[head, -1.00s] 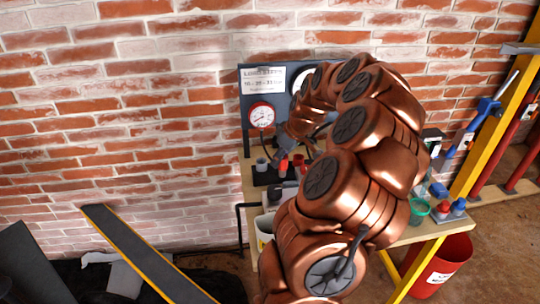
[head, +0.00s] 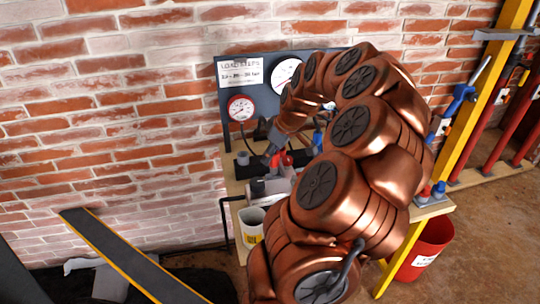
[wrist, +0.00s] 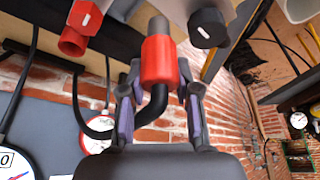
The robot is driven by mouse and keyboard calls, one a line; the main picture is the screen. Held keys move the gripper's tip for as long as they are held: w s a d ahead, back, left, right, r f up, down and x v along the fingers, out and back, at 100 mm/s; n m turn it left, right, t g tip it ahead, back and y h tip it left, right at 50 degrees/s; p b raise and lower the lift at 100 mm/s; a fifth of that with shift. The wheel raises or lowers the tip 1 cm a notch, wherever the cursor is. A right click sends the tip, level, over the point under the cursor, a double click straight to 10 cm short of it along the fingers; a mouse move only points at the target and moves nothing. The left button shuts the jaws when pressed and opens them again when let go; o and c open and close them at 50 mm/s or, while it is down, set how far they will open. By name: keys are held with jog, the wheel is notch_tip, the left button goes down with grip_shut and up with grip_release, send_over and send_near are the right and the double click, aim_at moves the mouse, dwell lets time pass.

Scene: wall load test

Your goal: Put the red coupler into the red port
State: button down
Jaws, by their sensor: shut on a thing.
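My gripper (wrist: 160,72) is shut on the red coupler (wrist: 160,60) in the wrist view, one finger on each side. The coupler has a grey metal tip pointing to the top of the picture and a black hose (wrist: 152,108) curving from its other end. A red hexagonal fitting with an open round end (wrist: 73,42), apparently the red port, is at the upper left, apart from the coupler. In the head view the gripper (head: 276,146) is low in front of the gauge board, with red parts (head: 287,159) beside it. My arm hides part of the bench there.
A dark board carries a red-rimmed gauge (head: 240,108) and a white gauge (head: 286,76). A dark round fitting (wrist: 208,28) is right of the coupler's tip. A white bucket (head: 250,228) stands low at the left; a red bucket (head: 427,246) is at the right.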

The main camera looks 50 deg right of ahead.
jog(key=shift+r+p, duration=0.35)
jog(key=shift+r, duration=3.2)
jog(key=w+d+p, duration=0.2)
jog(key=w+d, duration=0.2)
jog(key=d, duration=0.5)
jog(key=shift+w, duration=0.25)
